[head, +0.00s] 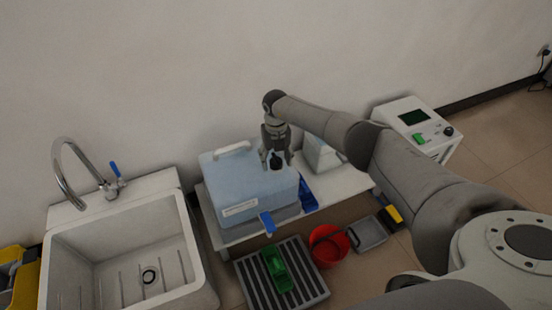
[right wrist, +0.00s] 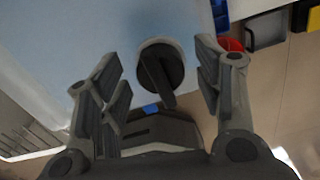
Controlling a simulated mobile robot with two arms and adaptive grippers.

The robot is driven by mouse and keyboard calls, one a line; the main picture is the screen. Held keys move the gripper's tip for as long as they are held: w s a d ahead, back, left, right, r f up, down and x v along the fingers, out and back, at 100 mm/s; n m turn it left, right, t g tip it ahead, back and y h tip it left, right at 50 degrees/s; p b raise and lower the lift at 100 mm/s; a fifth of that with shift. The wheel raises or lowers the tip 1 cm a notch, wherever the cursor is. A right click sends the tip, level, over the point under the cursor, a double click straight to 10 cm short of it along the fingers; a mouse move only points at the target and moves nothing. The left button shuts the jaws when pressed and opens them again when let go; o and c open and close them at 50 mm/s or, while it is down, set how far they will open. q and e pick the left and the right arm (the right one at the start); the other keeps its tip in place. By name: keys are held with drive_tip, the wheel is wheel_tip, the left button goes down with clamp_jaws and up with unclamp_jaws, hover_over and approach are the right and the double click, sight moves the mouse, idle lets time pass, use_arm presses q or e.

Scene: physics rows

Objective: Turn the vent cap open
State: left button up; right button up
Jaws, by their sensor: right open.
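The vent cap (head: 276,163) is a small black knob on top of the pale blue container (head: 226,181). In the right wrist view the cap (right wrist: 165,64) is round and dark with a raised bar across it. My right gripper (head: 277,156) points down over the cap, its fingers open on either side. In the right wrist view, the cap lies between the open fingers of my right gripper (right wrist: 160,58), with gaps on both sides. I cannot tell how far the fingertips are above the container's top. My left gripper is not in view.
The container has a white handle (head: 232,149) and a blue tap (head: 266,222). A sink (head: 205,290) stands at left. A red bucket (head: 328,255) and a slatted grate (head: 310,288) with a green item (head: 278,270) are below. A white device (head: 405,112) stands at right.

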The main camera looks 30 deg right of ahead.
sight(276, 158)
wheel_tip(276, 158, up, 12)
idle(0.4)
drive_tip(key=shift+f, duration=0.1)
